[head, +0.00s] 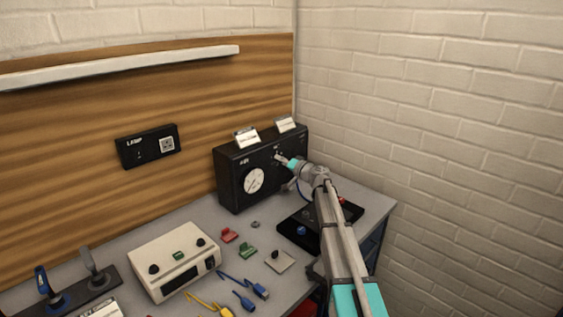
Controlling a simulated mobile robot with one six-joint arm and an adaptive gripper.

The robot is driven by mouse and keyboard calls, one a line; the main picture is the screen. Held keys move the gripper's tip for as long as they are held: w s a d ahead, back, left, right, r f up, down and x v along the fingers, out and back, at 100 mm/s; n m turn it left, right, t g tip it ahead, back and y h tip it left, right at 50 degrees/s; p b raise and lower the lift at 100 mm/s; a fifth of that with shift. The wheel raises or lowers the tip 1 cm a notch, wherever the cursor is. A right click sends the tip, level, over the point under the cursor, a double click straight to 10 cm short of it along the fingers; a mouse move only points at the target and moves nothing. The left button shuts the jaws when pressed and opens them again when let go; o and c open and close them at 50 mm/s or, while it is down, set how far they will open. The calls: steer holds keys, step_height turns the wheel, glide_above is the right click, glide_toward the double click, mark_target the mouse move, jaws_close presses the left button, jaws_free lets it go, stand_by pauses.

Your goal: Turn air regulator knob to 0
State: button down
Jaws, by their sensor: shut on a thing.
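A black air box (231,180) stands at the back right of the bench, with a round white gauge (254,180) on its front. My gripper (281,160) is at the front face of this box, to the upper right of the gauge. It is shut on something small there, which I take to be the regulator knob. My fingers hide the knob, so its setting does not show. The gauge needle is too small to read.
Two white label cards (246,138) stand on the box. A black tray (297,237) lies below my arm. A cream instrument (175,257), red and green clips (230,235) and blue and yellow cables (243,287) cover the bench's front. A brick wall (450,130) is at the right.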

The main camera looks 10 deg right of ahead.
steer(key=shift+s, duration=0.15)
steer(key=shift+c, duration=1.5)
jaws_free()
steer(key=v, duration=1.2)
steer(key=shift+r, duration=0.1)
